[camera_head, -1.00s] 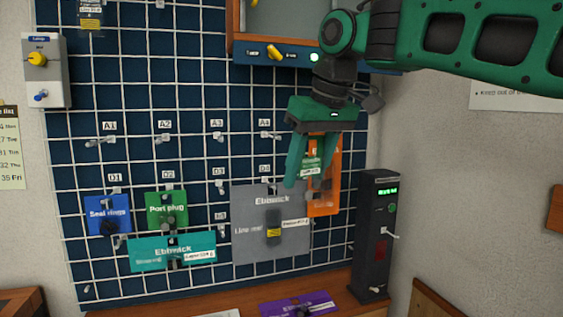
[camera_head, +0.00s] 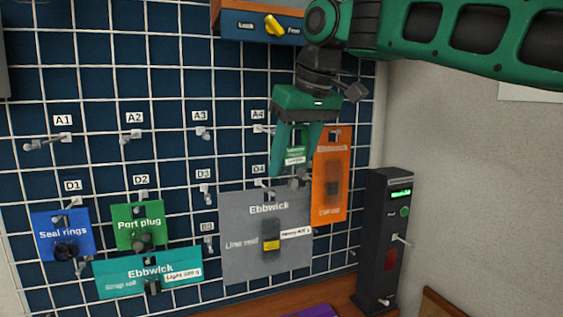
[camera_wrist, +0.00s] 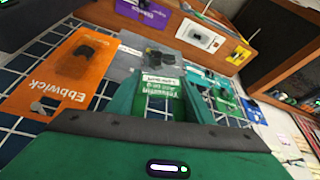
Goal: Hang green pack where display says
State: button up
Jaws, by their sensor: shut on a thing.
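My gripper (camera_head: 291,174) is shut on a small green pack (camera_head: 297,155) with a white label, in front of the pegboard grid. The pack hangs between the fingers, and it also shows between them in the wrist view (camera_wrist: 164,98). It is right of peg A4 (camera_head: 262,129), close to the grey Ebbwick pack (camera_head: 240,240) and the orange pack (camera_head: 331,205). Another green pack, Port plug (camera_head: 130,215), hangs at D2. The black display post (camera_head: 383,235) has a lit green screen (camera_head: 401,194); its text is too small to read.
Pegs A1 (camera_head: 45,144), A2 (camera_head: 131,136) and A3 (camera_head: 203,133) look empty, as does D3 (camera_head: 205,195). The blue Seal rings pack (camera_head: 63,225) and the teal Ebbwick pack (camera_head: 125,283) hang low left. A shelf box with a yellow knob (camera_head: 272,25) is above.

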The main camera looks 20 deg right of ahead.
jog(key=shift+w+a, duration=0.1)
jog(key=shift+a, duration=0.15)
jog(key=shift+w, duration=0.15)
jog(key=w+f, duration=0.1)
jog(key=w, duration=0.8)
jog(key=shift+w+f, duration=0.15)
jog(key=shift+f, duration=0.05)
dwell(1.0)
jog(key=shift+w, duration=0.1)
dwell(0.6)
jog(key=o, duration=1.2)
jog(key=shift+o, duration=0.2)
